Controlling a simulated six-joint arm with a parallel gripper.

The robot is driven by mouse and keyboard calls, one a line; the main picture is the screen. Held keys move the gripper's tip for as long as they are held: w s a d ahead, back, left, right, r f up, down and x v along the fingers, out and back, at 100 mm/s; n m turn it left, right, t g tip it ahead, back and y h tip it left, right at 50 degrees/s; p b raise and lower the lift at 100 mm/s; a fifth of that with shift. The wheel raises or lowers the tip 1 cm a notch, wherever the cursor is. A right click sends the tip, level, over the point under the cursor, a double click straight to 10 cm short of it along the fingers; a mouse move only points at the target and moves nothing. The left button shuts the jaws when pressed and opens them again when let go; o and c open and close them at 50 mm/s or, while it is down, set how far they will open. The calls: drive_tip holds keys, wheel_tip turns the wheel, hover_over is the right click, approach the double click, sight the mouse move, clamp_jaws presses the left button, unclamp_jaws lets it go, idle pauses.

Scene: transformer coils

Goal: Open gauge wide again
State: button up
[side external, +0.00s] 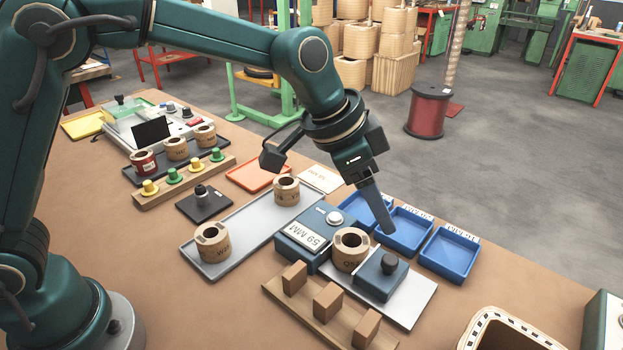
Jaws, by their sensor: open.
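The gauge (424,308) is a grey plate with a blue box at its left end and a sliding blue block (378,281) at its right. The box's display (310,236) reads "59 MM", with a pale round button (335,217) on top. A tan coil (350,262) stands upright between box and block; I cannot tell whether it touches both. The block carries a black knob (389,263). My gripper (388,229) points down just above and behind the knob, apart from it. Its fingers show edge-on, open and empty.
Several blue trays (448,254) lie behind the gauge. A wooden rack with blocks (327,300) stands in front. A grey tray (250,232) with two coils lies left. Bare bench shows between gauge and bin.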

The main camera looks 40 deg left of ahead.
drive_tip(key=g, duration=0.1)
hover_over(390, 259)
drive_tip(key=s+a, duration=0.2)
drive_tip(key=f, duration=0.4)
drive_tip(key=shift+w+d+f, duration=0.1)
drive_tip(key=shift+w+d, duration=0.1)
drive_tip(key=shift+x, duration=2.3)
clamp_jaws()
